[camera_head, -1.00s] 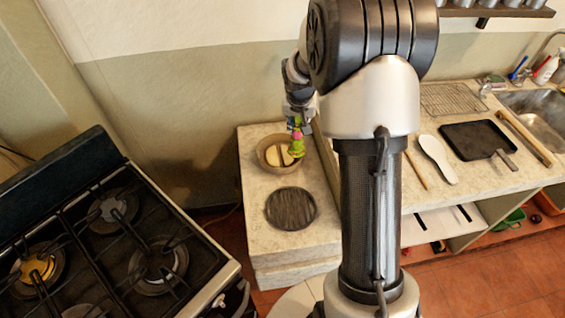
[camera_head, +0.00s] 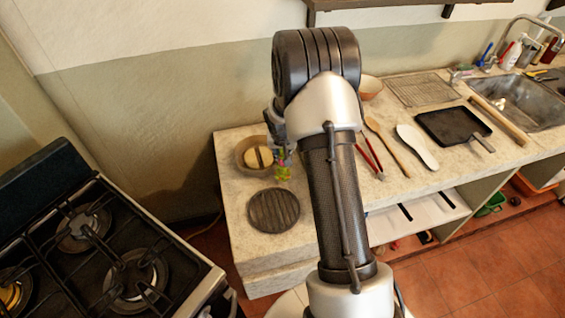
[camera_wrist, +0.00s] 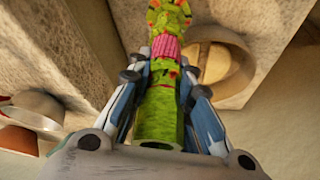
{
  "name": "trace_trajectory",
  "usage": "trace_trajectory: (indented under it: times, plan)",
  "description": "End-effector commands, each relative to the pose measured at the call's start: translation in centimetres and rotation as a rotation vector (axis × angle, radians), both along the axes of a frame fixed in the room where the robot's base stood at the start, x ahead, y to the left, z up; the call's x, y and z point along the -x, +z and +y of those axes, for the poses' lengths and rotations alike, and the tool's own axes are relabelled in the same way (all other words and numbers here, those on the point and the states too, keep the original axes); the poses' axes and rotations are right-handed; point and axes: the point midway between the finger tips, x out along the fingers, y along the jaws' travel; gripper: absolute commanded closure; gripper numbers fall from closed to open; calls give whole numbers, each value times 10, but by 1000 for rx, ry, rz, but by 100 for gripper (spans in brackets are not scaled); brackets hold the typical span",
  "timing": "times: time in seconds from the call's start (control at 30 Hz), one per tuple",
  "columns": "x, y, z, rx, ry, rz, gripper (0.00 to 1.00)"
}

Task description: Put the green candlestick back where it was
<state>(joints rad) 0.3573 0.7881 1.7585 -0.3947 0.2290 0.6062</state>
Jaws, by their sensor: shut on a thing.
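My gripper (camera_wrist: 166,85) is shut on the green candlestick (camera_wrist: 158,118), which has a pink band and orange and red spots. In the wrist view the candlestick runs up the middle between both fingers, with its open end toward the camera. In the head view the candlestick (camera_head: 283,168) shows as a small green and yellow piece below my wrist. It is at the right side of a round bowl (camera_head: 242,143) on the stone counter (camera_head: 237,205). I cannot tell whether it touches the counter. My arm hides part of the counter behind it.
A dark round slatted trivet (camera_head: 274,210) lies in front of the bowl. A stove (camera_head: 100,250) stands at the left. Utensils, including a white spoon rest (camera_head: 417,146), and a dark pan (camera_head: 453,131) lie to the right. A shelf (camera_head: 400,10) hangs above.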

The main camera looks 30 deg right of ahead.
Motion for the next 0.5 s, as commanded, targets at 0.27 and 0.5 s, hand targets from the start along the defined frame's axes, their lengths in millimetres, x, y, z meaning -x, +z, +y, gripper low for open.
trace_trajectory:
  times: [0.27, 0.5]
  plan:
    - [0, -40, 0, 0, 2, 1, 100]
    - [-1, -39, 0, 1, 1, -2, 100]
